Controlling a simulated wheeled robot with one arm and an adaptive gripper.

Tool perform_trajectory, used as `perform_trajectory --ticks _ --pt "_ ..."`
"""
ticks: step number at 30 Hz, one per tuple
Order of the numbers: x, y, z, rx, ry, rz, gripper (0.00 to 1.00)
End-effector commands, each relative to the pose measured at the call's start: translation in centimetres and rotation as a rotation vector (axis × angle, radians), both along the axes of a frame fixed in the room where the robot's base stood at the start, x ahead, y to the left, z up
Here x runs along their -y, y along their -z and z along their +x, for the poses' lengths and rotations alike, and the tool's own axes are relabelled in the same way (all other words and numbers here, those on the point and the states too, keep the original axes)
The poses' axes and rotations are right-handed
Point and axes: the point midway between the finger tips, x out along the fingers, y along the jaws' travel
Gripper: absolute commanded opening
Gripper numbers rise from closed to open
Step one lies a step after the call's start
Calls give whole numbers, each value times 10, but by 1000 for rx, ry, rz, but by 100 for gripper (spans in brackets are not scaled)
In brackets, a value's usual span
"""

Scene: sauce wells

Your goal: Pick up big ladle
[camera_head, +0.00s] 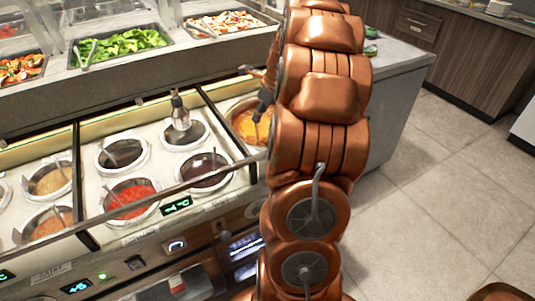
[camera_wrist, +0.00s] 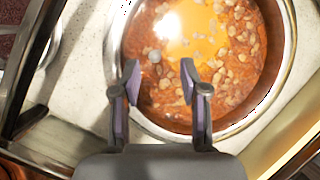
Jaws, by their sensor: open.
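A large round well of orange-red stew (camera_head: 243,126) sits at the right end of the counter, partly hidden by my arm. In the wrist view the stew (camera_wrist: 233,80) fills most of the picture inside a metal rim. A small round grey knob (camera_wrist: 155,57) shows over the stew, ahead of and between my fingertips. It may be the ladle's handle seen end-on, but I cannot tell. No ladle bowl is clearly visible there. My gripper (camera_wrist: 158,90) is open, fingers apart with nothing gripped, over the near side of the well. In the head view my gripper (camera_head: 263,108) is above this well.
Smaller wells of red sauce (camera_head: 130,196), dark sauce (camera_head: 203,170) and others with thin utensils stand to the left. A metallic upright object (camera_head: 180,112) stands at one well. Trays of greens (camera_head: 122,46) and other food lie behind. Open tiled floor (camera_head: 440,190) lies right.

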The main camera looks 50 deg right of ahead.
Motion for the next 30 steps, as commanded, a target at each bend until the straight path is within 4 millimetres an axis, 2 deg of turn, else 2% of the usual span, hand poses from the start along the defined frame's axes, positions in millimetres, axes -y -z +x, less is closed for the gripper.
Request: perform_trajectory --ticks 5,12,21,30 --pt "-3 12 6 -1 -1 0 44" --pt "-7 43 19 -3 -2 2 44" --pt "-7 47 21 -1 -2 -1 43" --pt "-6 47 21 -1 -2 -1 12"
